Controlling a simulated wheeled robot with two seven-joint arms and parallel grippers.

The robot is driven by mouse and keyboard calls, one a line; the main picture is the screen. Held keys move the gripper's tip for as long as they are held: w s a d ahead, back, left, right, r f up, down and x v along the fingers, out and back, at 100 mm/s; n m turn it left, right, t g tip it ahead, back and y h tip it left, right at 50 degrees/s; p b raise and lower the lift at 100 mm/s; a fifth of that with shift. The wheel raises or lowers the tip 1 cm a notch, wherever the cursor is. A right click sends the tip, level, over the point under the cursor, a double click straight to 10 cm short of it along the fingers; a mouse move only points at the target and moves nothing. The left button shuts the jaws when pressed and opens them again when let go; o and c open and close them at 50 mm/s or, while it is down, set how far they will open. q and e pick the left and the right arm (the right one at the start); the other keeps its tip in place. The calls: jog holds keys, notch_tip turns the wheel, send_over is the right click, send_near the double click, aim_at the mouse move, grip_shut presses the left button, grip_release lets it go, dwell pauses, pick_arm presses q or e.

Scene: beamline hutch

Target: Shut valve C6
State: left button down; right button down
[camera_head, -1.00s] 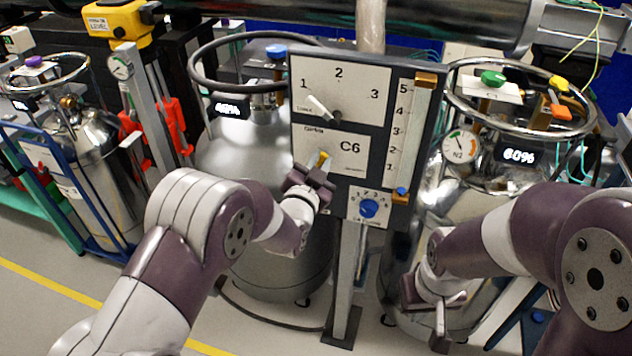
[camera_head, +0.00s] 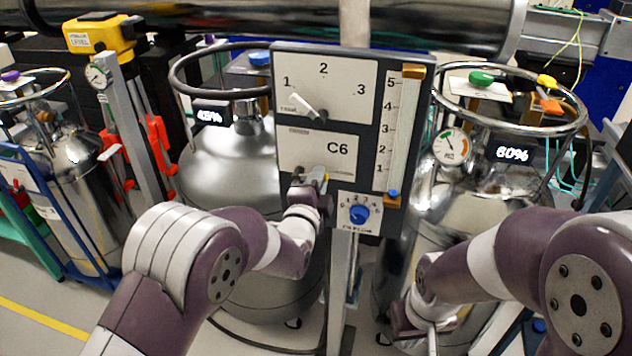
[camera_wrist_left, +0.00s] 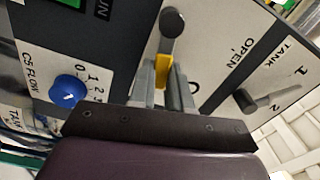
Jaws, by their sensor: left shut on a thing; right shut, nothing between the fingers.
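Valve C6 is on the lower plate of a dark upright panel (camera_head: 350,60), under the C6 label. Its handle (camera_head: 325,178) has a yellow part, partly hidden by my left gripper (camera_head: 318,186). In the left wrist view, the yellow part of the handle (camera_wrist_left: 163,72) sits between the fingers of my left gripper (camera_wrist_left: 165,88), with a dark round knob beyond it. The left gripper is shut on this handle. The word OPEN shows on the plate beside it. My right gripper (camera_head: 430,338) is low at the right, shut and empty, away from the panel.
A tank selector (camera_head: 305,108) sits above the valve, a blue flow dial (camera_head: 359,213) below right, and a level gauge (camera_head: 399,140) along the right edge. Metal dewars stand behind, left (camera_head: 225,165) and right (camera_head: 490,195), with ring rails on top.

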pick_arm(q)
jog(key=shift+f+m, duration=0.35)
jog(key=shift+m, duration=0.25)
jog(key=c, duration=1.1)
grip_release()
jog(key=shift+o, duration=0.2)
jog(key=b+v, duration=0.1)
jog(key=v, duration=1.1)
jog(key=shift+s+b, duration=0.35)
jog(key=shift+s, duration=0.05)
